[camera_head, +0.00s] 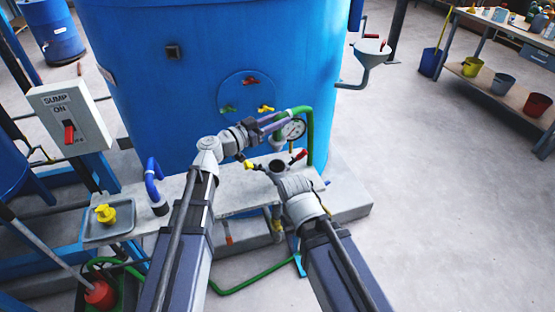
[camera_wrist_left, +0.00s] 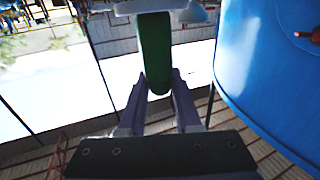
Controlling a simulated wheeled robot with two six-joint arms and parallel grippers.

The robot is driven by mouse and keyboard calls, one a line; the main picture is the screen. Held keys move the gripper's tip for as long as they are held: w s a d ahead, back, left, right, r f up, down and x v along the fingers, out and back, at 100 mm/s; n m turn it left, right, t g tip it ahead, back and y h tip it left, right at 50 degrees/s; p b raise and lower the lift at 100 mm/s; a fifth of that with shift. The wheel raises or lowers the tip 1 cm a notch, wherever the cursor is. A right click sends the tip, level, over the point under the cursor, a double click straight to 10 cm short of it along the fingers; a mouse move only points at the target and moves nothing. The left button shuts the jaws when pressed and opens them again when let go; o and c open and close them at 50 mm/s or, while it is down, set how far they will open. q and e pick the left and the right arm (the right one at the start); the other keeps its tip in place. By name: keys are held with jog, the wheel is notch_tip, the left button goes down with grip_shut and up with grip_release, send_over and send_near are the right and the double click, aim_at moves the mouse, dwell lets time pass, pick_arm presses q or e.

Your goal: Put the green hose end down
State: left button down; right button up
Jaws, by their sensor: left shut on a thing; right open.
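In the left wrist view the green hose (camera_wrist_left: 154,50) runs between the two fingers of my left gripper (camera_wrist_left: 159,82). My right gripper (camera_head: 283,174) is lower, by an upright pipe with a dark open mouth (camera_head: 277,164). Its fingers are mostly hidden; it looks open and empty.
The big blue tank (camera_head: 205,75) stands close behind the grippers, with small coloured handles on its front. A yellow valve handle (camera_head: 256,166) and a red one (camera_head: 299,156) flank the pipe. A tray (camera_head: 122,226) and a sump switch box (camera_head: 68,117) are at left.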

aim_at(278, 143)
pick_arm(q)
jog(key=shift+f+b, duration=4.45)
jog(key=shift+f, duration=0.3)
jog(key=shift+f+b, duration=0.35)
jog(key=c, duration=0.6)
grip_release()
jog(key=shift+r, duration=0.1)
jog(key=shift+r+p, duration=0.5)
jog(key=shift+p, duration=0.1)
jog(key=v, duration=1.2)
jog(key=shift+f, duration=0.25)
